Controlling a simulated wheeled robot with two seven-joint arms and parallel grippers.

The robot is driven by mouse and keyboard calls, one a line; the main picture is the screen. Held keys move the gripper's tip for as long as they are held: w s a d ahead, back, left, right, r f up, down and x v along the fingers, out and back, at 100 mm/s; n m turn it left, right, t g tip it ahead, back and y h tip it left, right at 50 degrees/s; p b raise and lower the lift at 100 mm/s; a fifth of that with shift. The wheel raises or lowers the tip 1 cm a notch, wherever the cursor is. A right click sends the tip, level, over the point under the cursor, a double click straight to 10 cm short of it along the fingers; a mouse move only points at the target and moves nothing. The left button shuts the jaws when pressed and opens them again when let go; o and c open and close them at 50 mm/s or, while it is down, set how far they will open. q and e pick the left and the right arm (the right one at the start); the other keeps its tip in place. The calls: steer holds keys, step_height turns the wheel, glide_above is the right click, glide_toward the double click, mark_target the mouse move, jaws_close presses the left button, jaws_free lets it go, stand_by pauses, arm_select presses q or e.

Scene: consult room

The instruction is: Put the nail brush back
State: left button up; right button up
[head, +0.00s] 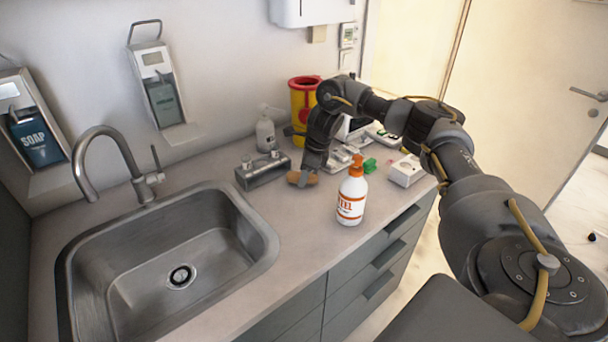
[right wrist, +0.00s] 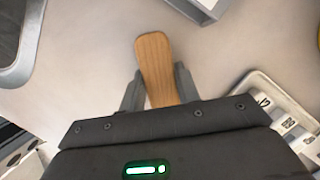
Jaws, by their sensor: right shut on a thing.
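The nail brush shows as a wooden, rounded piece (right wrist: 155,62) between the two fingers of my right gripper (right wrist: 157,88) in the right wrist view. In the head view the brush (head: 299,179) is a small tan shape low at the counter, under my right gripper (head: 309,172). The right gripper is shut on it; the fingers hide part of it. I cannot tell whether the brush touches the counter. A grey metal holder (head: 263,171) stands on the counter just left of the brush; its corner also shows in the right wrist view (right wrist: 204,10). My left gripper is out of view.
A steel sink (head: 262,235) fills the left. A white bottle with an orange pump (head: 351,197) stands in front of my right gripper. Behind are a white bottle (head: 266,134) and a yellow bin (head: 303,100). A white tray (right wrist: 262,90) lies to the right.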

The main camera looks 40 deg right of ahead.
steer(key=o, duration=0.9)
steer(key=shift+f, duration=0.1)
steer(key=shift+o, duration=0.2)
steer(key=shift+r, duration=0.3)
steer(key=p+v, duration=0.2)
steer(key=v, duration=0.9)
steer(key=shift+r, duration=0.35)
steer(key=shift+s+d, duration=0.1)
